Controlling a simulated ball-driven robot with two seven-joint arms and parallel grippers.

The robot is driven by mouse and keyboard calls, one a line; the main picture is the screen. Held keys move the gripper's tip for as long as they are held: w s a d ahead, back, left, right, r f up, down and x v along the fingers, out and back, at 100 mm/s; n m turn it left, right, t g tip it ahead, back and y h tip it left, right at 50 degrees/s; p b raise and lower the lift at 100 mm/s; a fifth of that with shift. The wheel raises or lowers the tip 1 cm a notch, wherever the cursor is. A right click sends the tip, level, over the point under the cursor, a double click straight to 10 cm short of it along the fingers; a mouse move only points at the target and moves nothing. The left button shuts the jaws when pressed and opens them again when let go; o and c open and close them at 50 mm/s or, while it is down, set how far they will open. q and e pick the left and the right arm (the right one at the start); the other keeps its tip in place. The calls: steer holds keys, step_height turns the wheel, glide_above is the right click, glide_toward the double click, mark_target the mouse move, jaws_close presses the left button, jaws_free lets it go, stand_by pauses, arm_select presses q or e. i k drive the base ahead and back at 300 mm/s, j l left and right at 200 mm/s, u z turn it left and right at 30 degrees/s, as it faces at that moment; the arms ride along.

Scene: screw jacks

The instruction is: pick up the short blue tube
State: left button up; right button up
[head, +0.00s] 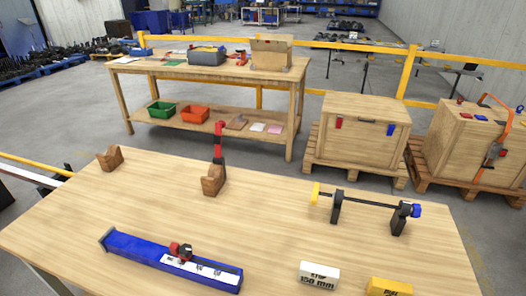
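A short blue piece (416,210) sits at the right end of a thin dark bar (366,201) on the near table; it may be the short blue tube, but it is too small to be sure. The bar lies level across two black stands (337,207) and has a yellow piece (315,192) at its left end. A long blue box-like bar (140,249) lies at the front left, with a white strip and a red and black knob (180,251) on it. Neither of my grippers is in view.
Wooden blocks (110,159) stand at the back left; a red and black upright piece (218,142) rises at another block (213,180). The table's middle is clear.

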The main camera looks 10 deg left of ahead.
mark_target(229, 278)
steer(key=u, duration=1.25)
steer(key=k+j+z, duration=0.15)
steer(key=z, duration=0.3)
steer(key=k+z, duration=0.1)
steer(key=z, duration=0.4)
steer(key=k+z, duration=0.2)
steer(key=z, duration=0.25)
steer(key=j, duration=0.1)
